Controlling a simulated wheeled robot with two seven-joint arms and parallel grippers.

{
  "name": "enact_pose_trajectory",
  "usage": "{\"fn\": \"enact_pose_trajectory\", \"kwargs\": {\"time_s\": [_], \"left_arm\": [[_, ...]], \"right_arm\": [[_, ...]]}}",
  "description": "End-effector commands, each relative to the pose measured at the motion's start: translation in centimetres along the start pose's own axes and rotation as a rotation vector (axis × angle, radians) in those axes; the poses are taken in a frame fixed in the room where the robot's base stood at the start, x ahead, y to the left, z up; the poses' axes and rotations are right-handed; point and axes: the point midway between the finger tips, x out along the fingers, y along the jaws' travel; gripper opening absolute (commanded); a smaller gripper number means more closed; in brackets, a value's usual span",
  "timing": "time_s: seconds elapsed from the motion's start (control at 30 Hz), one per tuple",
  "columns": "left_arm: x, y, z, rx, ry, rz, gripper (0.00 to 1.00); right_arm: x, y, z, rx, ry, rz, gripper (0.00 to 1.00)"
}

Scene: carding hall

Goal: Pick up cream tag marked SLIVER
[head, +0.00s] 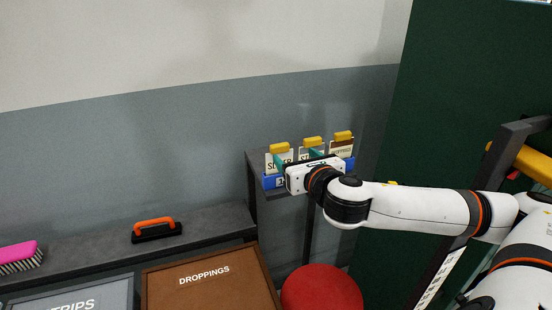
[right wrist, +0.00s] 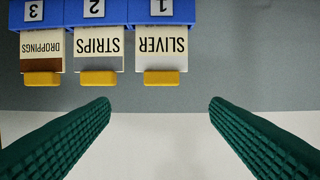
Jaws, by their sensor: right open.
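The cream SLIVER tag (head: 287,157) stands upright in the blue holder at the left end of a row, with a yellow grip on top. In the right wrist view, which is upside down, the SLIVER tag (right wrist: 161,47) is in the slot marked 1, and its yellow grip (right wrist: 162,78) lies in line with the gap between my fingers. My right gripper (right wrist: 160,104) is open and empty, its green fingertips just short of the yellow grip. In the head view my right gripper (head: 298,156) is at the row and partly hides the tags. My left gripper is out of view.
The STRIPS tag (right wrist: 97,50) and DROPPINGS tag (right wrist: 41,48) stand beside it in slots 2 and 3. A red round seat (head: 322,289) is below. Left are a brown DROPPINGS bin (head: 208,290), an orange-handled tool (head: 155,228) and a pink brush (head: 18,257). A dark green panel (head: 455,75) rises right.

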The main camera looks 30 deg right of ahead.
Motion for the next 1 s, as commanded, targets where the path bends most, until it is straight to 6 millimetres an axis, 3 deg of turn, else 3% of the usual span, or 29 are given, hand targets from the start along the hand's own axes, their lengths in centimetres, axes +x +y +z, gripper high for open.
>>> {"fn": "enact_pose_trajectory", "kwargs": {"time_s": [0.27, 0.53, 0.8, 1.0], "left_arm": [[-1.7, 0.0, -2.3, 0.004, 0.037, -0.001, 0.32], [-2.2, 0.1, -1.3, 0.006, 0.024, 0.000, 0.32], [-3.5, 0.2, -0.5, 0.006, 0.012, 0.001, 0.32], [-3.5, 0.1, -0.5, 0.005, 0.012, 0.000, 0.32]], "right_arm": [[4.7, 0.0, -0.2, 0.003, -0.001, 0.001, 0.71], [6.9, -0.1, 0.1, 0.003, -0.002, 0.001, 0.71], [10.7, -0.2, 0.6, 0.002, -0.002, 0.001, 0.71], [11.3, -0.2, 0.7, -0.001, -0.001, 0.000, 0.71]]}}
